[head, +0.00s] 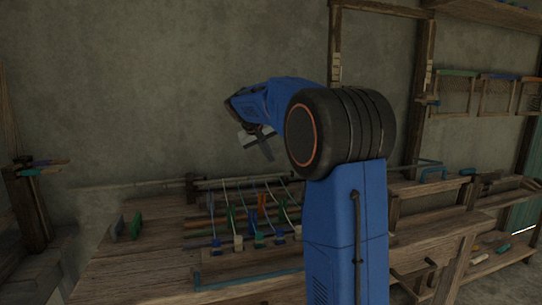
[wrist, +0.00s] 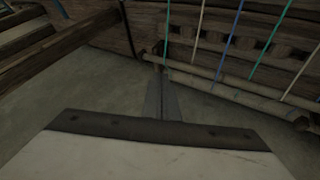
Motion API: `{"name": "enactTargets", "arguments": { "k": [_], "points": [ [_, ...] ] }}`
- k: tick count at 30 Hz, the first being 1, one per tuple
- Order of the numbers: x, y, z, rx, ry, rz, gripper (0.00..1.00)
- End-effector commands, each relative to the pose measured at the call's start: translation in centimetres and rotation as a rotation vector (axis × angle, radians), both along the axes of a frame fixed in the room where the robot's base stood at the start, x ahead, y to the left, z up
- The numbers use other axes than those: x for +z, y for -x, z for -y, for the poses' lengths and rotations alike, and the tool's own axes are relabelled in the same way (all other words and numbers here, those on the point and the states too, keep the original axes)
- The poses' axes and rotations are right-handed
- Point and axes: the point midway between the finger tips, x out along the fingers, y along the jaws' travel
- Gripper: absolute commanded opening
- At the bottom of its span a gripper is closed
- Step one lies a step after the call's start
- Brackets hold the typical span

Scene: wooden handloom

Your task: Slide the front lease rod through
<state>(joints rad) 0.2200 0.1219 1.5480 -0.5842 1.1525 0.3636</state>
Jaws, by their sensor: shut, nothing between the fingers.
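My gripper (head: 266,152) hangs above the back of the loom bench in the head view, with its fingers pointing down. In the wrist view its fingers (wrist: 161,76) are together, with nothing between them. A pale round wooden rod (wrist: 235,93) runs from near the fingertips towards the lower right. Its near end is free. Taut white, teal, blue and green warp cords (wrist: 230,32) pass above and behind it. In the head view, pale rods (head: 235,182) lie across the back of the bench by the cords. I cannot tell which one is the front lease rod.
The wooden bench (head: 140,265) has a blue handle bar (head: 245,278) along its front. Small green and grey upright pieces (head: 125,227) stand at its left. A wooden beam (wrist: 70,38) lies left of the fingers in the wrist view. My arm hides part of the bench.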

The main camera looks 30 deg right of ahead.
Motion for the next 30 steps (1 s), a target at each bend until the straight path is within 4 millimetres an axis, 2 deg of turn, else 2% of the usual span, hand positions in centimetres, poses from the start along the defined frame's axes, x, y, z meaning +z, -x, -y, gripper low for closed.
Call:
{"name": "enactTargets", "arguments": {
  "k": [13,18,21,30],
  "points": [
    [-6.3,-1.6,4.5,-0.002,0.0,-0.001,0.0],
    [-6.0,-0.7,6.8,-0.003,0.0,0.001,0.0],
    [-6.0,-0.5,7.5,-0.002,0.0,0.001,0.0],
    [-6.0,-0.3,8.1,-0.001,0.0,0.001,0.0]
  ]
}}
